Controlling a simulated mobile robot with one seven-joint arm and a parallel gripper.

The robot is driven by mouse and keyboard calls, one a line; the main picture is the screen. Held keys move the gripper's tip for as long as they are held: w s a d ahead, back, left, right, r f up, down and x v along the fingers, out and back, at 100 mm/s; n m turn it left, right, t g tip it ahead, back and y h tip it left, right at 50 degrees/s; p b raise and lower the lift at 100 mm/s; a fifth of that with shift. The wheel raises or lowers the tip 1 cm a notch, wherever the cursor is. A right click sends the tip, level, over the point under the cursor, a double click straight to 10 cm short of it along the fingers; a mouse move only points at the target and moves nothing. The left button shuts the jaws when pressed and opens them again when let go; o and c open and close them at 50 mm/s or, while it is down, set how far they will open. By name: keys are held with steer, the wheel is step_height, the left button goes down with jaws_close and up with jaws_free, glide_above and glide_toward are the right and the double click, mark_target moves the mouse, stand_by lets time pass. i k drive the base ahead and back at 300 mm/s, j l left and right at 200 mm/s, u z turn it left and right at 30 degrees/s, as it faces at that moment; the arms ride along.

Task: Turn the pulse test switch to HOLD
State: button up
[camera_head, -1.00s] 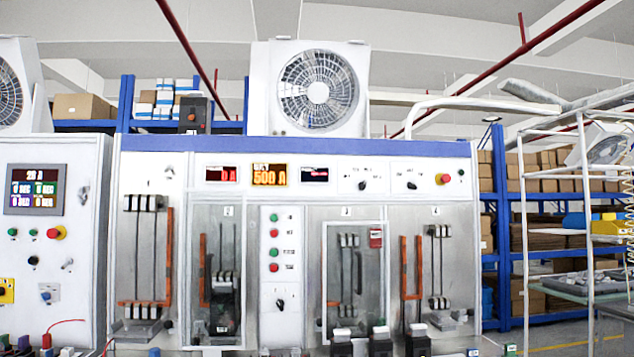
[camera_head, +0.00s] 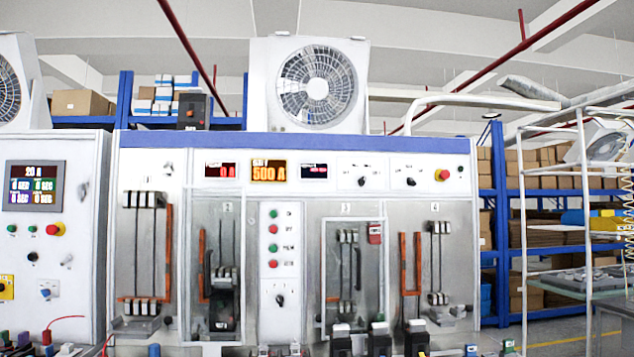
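The test bench panel (camera_head: 300,152) stands ahead with a blue stripe along its top. Two small black rotary knobs sit on its white upper strip: a left knob (camera_head: 362,181) and a right knob (camera_head: 411,182). Another black rotary switch (camera_head: 280,300) is low on the centre column, below several green and red buttons. The labels are too small to read, so I cannot tell which one is the pulse test switch or where it points. My gripper and arm are not in view.
A red emergency button (camera_head: 442,175) is at the panel's upper right. A display (camera_head: 269,171) reads 500 A. Black breakers (camera_head: 417,338) stand along the front edge. A separate control cabinet (camera_head: 50,220) is at left, a wire rack (camera_head: 585,230) at right.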

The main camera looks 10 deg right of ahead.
mark_target(409, 181)
steer(key=i+l, duration=0.8)
steer(key=l, duration=0.2)
